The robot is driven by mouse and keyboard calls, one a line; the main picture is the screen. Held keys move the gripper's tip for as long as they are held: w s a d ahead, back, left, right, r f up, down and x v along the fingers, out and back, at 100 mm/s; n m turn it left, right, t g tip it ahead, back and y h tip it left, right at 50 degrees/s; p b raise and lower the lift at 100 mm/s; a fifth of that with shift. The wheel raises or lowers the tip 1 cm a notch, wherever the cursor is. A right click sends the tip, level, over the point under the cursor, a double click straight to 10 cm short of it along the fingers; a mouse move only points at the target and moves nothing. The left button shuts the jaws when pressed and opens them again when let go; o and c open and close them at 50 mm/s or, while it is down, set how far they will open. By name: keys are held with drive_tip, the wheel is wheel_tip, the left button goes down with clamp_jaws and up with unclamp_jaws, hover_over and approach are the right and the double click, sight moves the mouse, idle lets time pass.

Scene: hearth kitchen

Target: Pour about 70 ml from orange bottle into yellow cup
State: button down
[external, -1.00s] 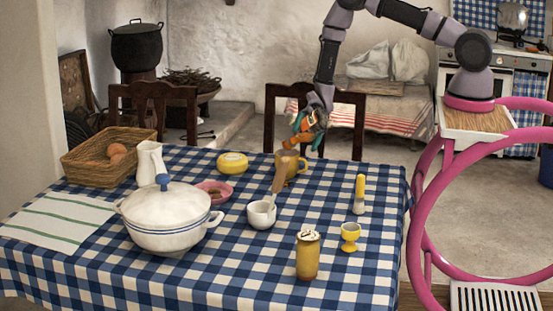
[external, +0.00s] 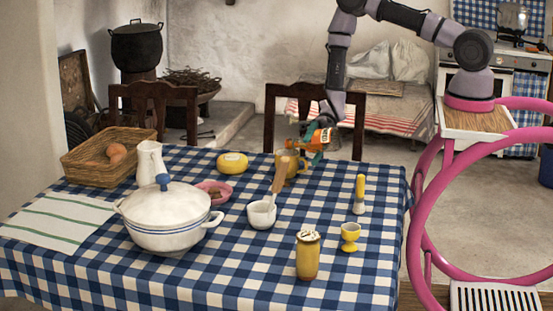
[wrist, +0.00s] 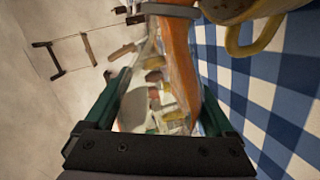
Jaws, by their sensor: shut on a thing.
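The orange bottle (external: 323,136) is held nearly level above the far side of the table, its neck pointing left. My gripper (external: 314,146) is shut around its body. In the wrist view the bottle (wrist: 176,75) lies between the two green fingers of my gripper (wrist: 163,100), with orange contents along its right side. The yellow cup (external: 291,170) stands upright on the cloth below the bottle's neck. The cup also shows at the top right of the wrist view (wrist: 240,42), cut off by the frame. I cannot tell its fill level, and no stream is visible.
A white cup (external: 261,217) with a wooden tool stands in front of the yellow cup. A yellow round container (external: 232,162) is to its left. A brush (external: 360,195), an egg cup (external: 350,239) and a mustard-coloured jar (external: 308,259) stand towards the right. Chairs are behind.

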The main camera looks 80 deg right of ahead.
wheel_tip(320, 180, down, 2)
drive_tip(key=shift+s+f+n+t, duration=0.15)
drive_tip(key=shift+n+t, duration=0.35)
drive_tip(key=shift+n, duration=0.8)
drive_tip(key=shift+r+n+t, duration=0.3)
drive_tip(key=shift+r, duration=0.3)
drive_tip(key=shift+r+n, duration=0.15)
drive_tip(key=shift+n, duration=0.15)
drive_tip(key=shift+s+a+f+n, duration=0.1)
drive_tip(key=shift+s+f+n, duration=0.15)
drive_tip(key=shift+f, duration=0.4)
